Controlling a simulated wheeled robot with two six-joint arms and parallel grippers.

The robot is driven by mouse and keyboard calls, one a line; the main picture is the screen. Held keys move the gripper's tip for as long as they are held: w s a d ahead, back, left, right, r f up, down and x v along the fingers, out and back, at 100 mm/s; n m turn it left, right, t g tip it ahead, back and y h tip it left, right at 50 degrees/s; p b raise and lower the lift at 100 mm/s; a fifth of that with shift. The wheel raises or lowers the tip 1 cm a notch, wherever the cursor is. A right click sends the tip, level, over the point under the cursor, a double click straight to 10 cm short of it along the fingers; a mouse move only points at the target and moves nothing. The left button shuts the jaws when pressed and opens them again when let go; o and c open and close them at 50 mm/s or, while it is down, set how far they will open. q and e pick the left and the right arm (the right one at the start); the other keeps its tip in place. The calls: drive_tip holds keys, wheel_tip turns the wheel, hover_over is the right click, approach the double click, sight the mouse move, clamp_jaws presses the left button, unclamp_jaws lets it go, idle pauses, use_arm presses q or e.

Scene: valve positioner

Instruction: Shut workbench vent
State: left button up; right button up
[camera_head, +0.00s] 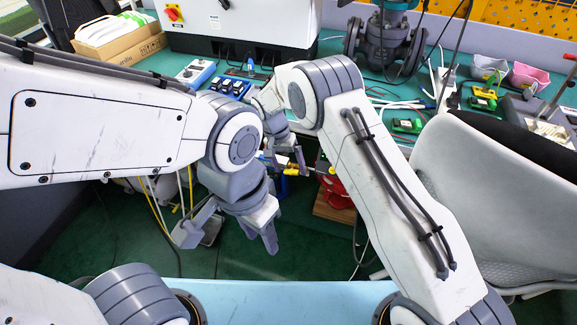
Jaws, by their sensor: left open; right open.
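My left gripper (266,240) is the lower one and points down in front of the workbench (330,62), apart from the bench. Its fingers are open, seen nearly edge-on, with nothing visible between them. My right gripper (296,158) is at the bench's front edge, partly hidden by my own arms, and is open. A small yellow part (291,171) and a thin rod with a yellow tip (332,170) show close beside it; I cannot tell whether they touch. I cannot tell for sure which part is the vent. A grey valve body (386,42) stands at the back of the bench.
A grey chair (490,205) fills the right side. A white control box (240,25) with a red knob stands at the back, with switch boxes (230,86) before it. A red object (336,188) is under the bench. Cables hang at left; green floor (315,250) is clear.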

drive_tip(key=v, duration=1)
drive_tip(key=shift+r, duration=0.2)
drive_tip(key=shift+a, duration=0.15)
